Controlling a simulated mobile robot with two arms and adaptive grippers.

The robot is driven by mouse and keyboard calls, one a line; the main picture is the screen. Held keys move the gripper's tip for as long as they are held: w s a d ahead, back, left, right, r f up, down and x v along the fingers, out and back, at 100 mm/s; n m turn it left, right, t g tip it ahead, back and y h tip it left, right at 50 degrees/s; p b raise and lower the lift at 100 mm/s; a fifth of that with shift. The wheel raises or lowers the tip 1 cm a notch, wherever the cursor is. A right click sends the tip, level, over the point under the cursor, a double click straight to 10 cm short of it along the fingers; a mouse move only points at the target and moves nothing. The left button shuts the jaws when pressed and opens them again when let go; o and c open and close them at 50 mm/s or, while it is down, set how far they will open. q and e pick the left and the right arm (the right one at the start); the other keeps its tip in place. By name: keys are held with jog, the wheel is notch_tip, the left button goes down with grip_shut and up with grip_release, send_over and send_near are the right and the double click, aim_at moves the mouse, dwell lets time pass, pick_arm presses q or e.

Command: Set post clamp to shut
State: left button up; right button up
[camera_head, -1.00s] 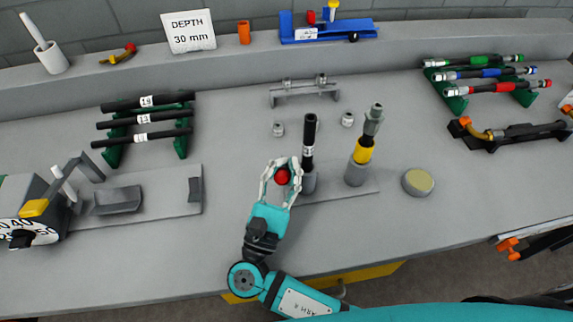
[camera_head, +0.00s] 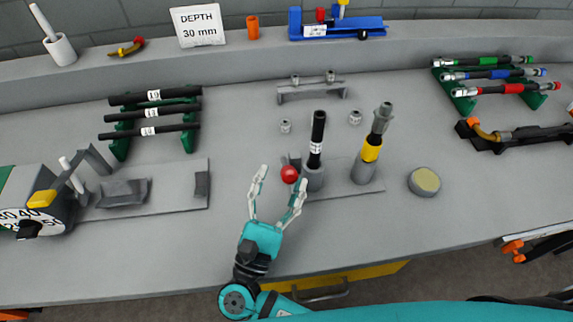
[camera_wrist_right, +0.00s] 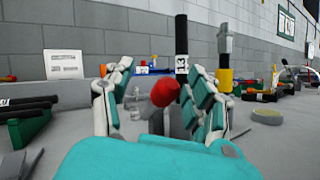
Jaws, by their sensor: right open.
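The post clamp (camera_head: 314,179) is a grey post on a flat grey base plate. A black hose with a white label (camera_head: 317,140) stands upright in it. Its red ball knob (camera_head: 289,174) sits at the left side of the post, and it also shows in the right wrist view (camera_wrist_right: 165,92). My right gripper (camera_head: 283,177) is open, its fingers spread in front of and around the knob without visibly gripping it. The knob's lever is mostly hidden. My left gripper is not in view.
A second post with a yellow-banded fitting (camera_head: 370,152) stands just right of the clamp. A round tan-topped puck (camera_head: 424,181) lies further right. Black hoses on a green rack (camera_head: 150,115) and a dial machine (camera_head: 35,205) are at left. The bench front is clear.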

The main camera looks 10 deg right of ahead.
jog(key=s+a, duration=0.4)
jog(key=s, duration=0.3)
jog(key=shift+s+a, duration=0.25)
jog(key=shift+s, duration=0.1)
jog(key=shift+r, duration=0.1)
